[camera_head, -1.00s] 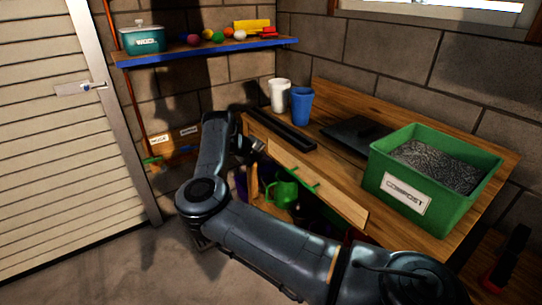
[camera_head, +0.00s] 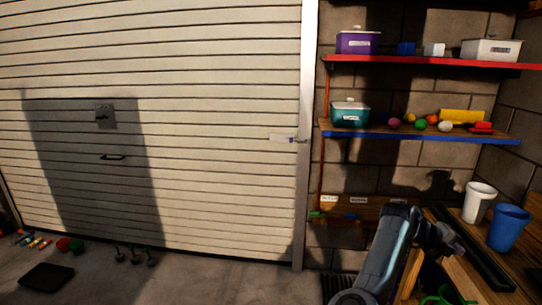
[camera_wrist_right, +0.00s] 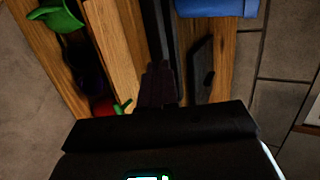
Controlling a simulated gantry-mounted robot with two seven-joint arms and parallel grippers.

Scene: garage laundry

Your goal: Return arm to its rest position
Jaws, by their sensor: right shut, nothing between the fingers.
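My right arm shows at the lower right of the head view, with its dark gripper (camera_head: 457,248) at the front edge of the wooden workbench (camera_head: 470,272). In the right wrist view the dark fingers of my right gripper (camera_wrist_right: 158,82) are together and hold nothing. They are over the bench's edge, beside a long dark rail (camera_wrist_right: 168,40). Whether they touch the bench I cannot tell. My left arm and gripper are not in view.
A white cup (camera_head: 478,203) and a blue cup (camera_head: 508,228) stand on the bench. A green watering can (camera_wrist_right: 55,15) is near the gripper. A black tray (camera_head: 46,277) lies on the floor before the shutter door (camera_head: 200,150).

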